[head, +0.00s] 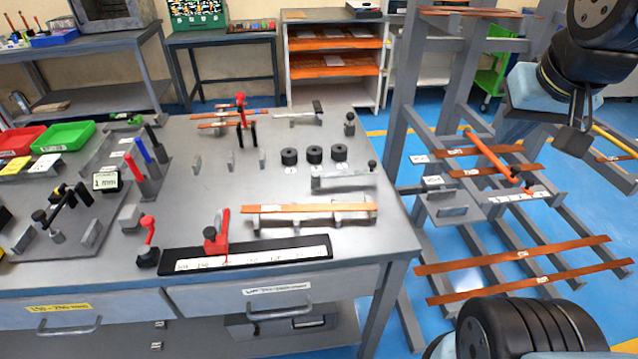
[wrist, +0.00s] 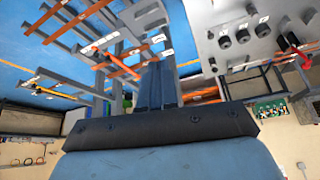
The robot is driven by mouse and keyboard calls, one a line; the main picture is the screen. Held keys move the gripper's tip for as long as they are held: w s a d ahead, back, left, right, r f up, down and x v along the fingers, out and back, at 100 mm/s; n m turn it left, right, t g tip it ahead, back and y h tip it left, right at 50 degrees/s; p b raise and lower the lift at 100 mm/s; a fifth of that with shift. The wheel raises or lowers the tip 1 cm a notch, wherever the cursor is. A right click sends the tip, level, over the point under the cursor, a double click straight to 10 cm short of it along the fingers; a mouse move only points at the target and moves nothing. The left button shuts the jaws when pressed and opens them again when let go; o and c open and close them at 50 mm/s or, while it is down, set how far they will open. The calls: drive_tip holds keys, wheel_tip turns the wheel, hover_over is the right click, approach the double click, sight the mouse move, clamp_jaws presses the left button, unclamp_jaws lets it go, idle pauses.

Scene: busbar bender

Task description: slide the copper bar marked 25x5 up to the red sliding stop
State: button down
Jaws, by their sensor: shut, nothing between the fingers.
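A red sliding stop (head: 215,238) stands on a black rail with a white scale (head: 250,257) at the bench's front edge. A copper bar (head: 310,208) lies flat on grey supports just behind the rail, right of the stop; its left end is a short way right of the stop. I can read no 25x5 mark on it, so I cannot tell its size. My gripper (head: 573,140) is shut and empty, raised at the upper right over the rack, well away from the bar. Its closed fingers (wrist: 157,88) point toward the rack in the wrist view.
A grey rack (head: 403,120) with several labelled copper bars (head: 520,262) stands right of the bench (head: 400,240). Black cylinders (head: 314,153), a lever clamp (head: 343,180) and red-handled tools (head: 241,110) stand behind the bar. Blue floor shows between bench and rack.

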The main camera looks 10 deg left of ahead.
drive_tip(key=w+a+f+m+g, duration=0.2)
drive_tip(key=w+a+f+m, duration=0.15)
drive_tip(key=w+a, duration=0.4)
drive_tip(key=m+g, duration=0.3)
drive_tip(key=m, duration=0.4)
hover_over(319, 206)
drive_tip(key=a, duration=0.3)
wheel_tip(319, 206, down, 13)
drive_tip(key=s+a+f+m, duration=0.1)
drive_tip(key=a+f, duration=0.1)
drive_tip(key=a, duration=0.1)
drive_tip(key=s+a+f+m+h, duration=0.1)
drive_tip(key=a+f, duration=0.2)
drive_tip(key=s+a+f+m, duration=0.1)
drive_tip(key=s+a+f, duration=0.1)
drive_tip(key=f, duration=0.1)
drive_tip(key=shift+a+f+h, duration=0.25)
drive_tip(key=shift+a+h, duration=0.15)
drive_tip(key=w+d, duration=0.1)
drive_tip(key=d, duration=0.2)
drive_tip(key=w+d, duration=0.1)
drive_tip(key=d, duration=0.3)
drive_tip(key=w+d, duration=0.2)
drive_tip(key=d, duration=0.2)
drive_tip(key=shift+w, duration=0.1)
drive_tip(key=shift+d+f, duration=0.2)
drive_tip(key=shift+f, duration=0.1)
drive_tip(key=shift+a+f, duration=0.1)
drive_tip(key=shift+f, duration=0.45)
